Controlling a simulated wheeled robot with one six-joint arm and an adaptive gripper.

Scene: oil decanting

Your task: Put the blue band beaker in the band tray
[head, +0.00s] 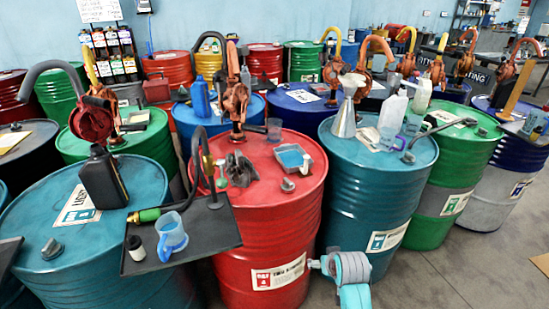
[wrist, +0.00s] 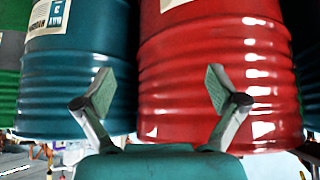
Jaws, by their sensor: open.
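I cannot tell for sure which vessel is the blue band beaker. A small clear beaker (head: 274,130) stands at the back right of the red drum's top. A clear bluish beaker (head: 388,138) stands on the teal drum right of it. A shallow grey tray with a blue inside (head: 292,158), possibly the band tray, lies on the red drum. My gripper (wrist: 160,92) is open and empty, its two fingers spread before the drum sides in the wrist view, which looks upside down. My arm's end shows low in the head view, in front of the teal drum.
The red drum (head: 262,230) and teal drum (head: 365,215) stand close together. A metal funnel (head: 345,110) and hand pump (head: 235,100) rise from their tops. A dark side tray (head: 205,240) holds a light-blue jug (head: 172,236). Floor (head: 445,265) is clear at right.

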